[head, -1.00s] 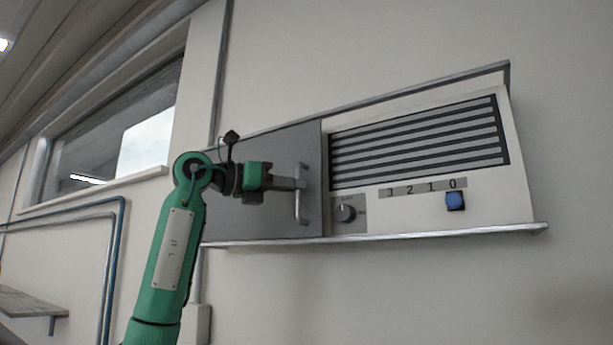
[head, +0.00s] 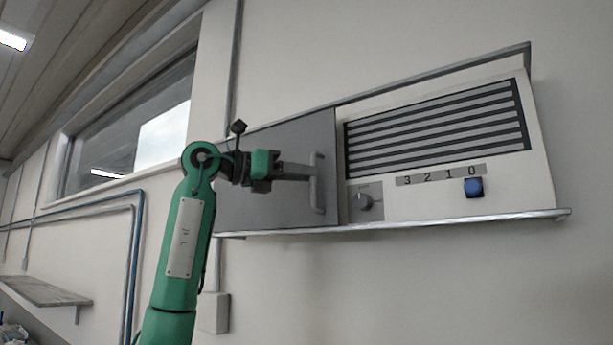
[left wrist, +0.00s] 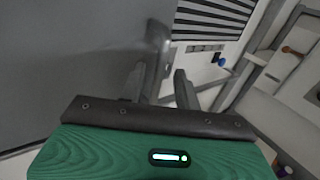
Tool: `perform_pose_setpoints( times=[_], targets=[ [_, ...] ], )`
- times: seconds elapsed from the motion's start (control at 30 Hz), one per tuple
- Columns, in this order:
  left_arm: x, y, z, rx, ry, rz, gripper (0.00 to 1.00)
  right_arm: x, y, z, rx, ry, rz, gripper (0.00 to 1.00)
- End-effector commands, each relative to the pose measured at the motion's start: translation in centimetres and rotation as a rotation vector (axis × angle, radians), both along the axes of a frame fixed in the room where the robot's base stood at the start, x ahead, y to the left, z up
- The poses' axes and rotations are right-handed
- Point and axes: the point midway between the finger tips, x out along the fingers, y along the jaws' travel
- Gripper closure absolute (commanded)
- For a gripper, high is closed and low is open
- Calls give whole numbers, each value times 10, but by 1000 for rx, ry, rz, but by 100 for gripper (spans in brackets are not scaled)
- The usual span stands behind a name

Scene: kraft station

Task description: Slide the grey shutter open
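The grey shutter (head: 275,150) is a flat panel on the wall rails and covers the left part of the unit. In the left wrist view the shutter (left wrist: 75,45) fills the left side. Its upright handle (head: 317,190) stands near its right edge; the handle (left wrist: 158,45) also shows ahead of the fingers in the wrist view. My left gripper (head: 308,172) is at the handle. In the wrist view its two fingers (left wrist: 161,88) are apart, with the handle close to the left finger and a gap to the right one. My right gripper is out of view.
Right of the shutter, the panel shows a slatted vent (head: 435,128), a knob (head: 364,201), a 3-2-1-0 number strip (head: 440,175) and a blue button (head: 474,187). A lower rail (head: 440,222) runs beneath. Pipes (head: 133,260) and a shelf (head: 45,292) are at left.

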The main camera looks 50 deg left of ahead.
Motion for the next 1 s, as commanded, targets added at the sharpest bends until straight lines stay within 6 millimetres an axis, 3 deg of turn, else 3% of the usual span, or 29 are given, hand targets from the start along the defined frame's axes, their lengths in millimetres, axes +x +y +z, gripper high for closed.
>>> perform_pose_setpoints(
  times=[0.3,0.5,0.7,1.0],
  targets=[
    [-70,22,-1,-1,-4,1,68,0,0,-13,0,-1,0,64],
    [-102,33,0,-1,-3,1,68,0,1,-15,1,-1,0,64],
    [-115,37,0,-1,-2,0,68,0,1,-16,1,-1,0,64],
    [-116,37,0,0,-1,0,68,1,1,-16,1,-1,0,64]
  ],
)
